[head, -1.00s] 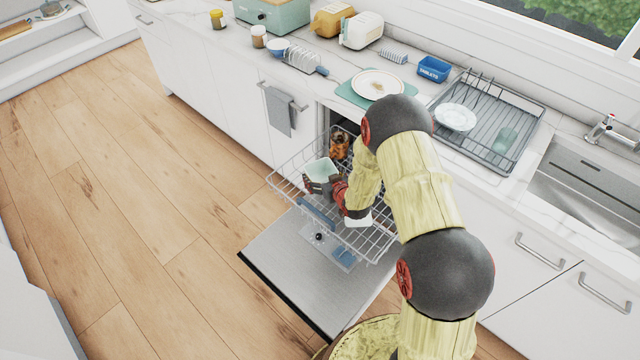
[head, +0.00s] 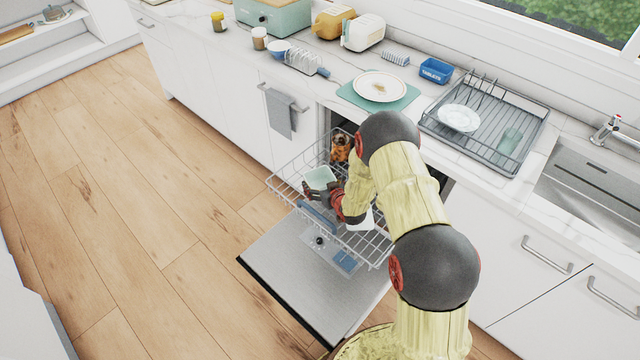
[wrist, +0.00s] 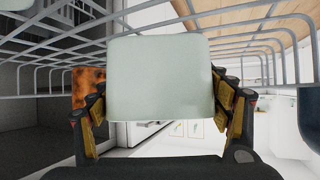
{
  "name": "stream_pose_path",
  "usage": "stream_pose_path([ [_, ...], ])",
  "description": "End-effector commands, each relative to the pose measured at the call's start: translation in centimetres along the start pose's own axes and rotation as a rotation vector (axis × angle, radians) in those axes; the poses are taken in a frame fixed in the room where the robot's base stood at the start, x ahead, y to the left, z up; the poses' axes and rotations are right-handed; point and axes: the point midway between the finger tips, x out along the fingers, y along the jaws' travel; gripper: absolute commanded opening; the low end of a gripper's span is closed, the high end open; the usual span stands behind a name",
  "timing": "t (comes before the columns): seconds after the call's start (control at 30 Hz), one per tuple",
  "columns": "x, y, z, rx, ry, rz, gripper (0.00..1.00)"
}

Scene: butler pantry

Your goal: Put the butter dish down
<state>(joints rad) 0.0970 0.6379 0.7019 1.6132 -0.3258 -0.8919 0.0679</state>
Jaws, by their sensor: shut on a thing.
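The butter dish (head: 320,178) is a pale mint block with rounded corners, held over the pulled-out dishwasher rack (head: 283,187). My gripper (head: 325,190) is shut on it. In the wrist view, the dish (wrist: 160,78) sits between the fingers of my gripper (wrist: 161,112), one set on each side. Wires of the rack (wrist: 250,45) show on both sides of the dish there. Whether the dish touches the rack is hidden.
An amber-brown patterned item (head: 341,147) stands at the rack's back. The open dishwasher door (head: 290,270) lies below. On the counter are a plate on a teal board (head: 352,93), a drying rack (head: 530,130) and a blue tablets box (head: 436,70). The sink (head: 590,190) is at right.

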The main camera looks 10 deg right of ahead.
Motion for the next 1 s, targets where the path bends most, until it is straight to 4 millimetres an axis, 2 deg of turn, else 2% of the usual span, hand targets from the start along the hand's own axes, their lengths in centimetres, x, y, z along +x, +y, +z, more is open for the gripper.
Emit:
stream_pose_path([
  [0.03, 0.1, 0.0, 0.2, 0.0, 0.002, 0.0, 0.4],
  [0.07, 0.1, 0.0, 0.2, 0.0, -0.001, 0.0, 0.79],
  [0.17, 0.1, 0.0, 0.2, 0.0, -0.001, 0.0, 0.84],
  [0.6, -0.2, 0.0, -0.3, 0.0, -0.001, 0.0, 0.85],
  [0.77, -2.8, 0.0, -0.3, 0.0, -0.002, 0.0, 0.85],
  [1.0, -7.9, 0.0, -0.3, 0.001, -0.001, 0.001, 0.85],
])
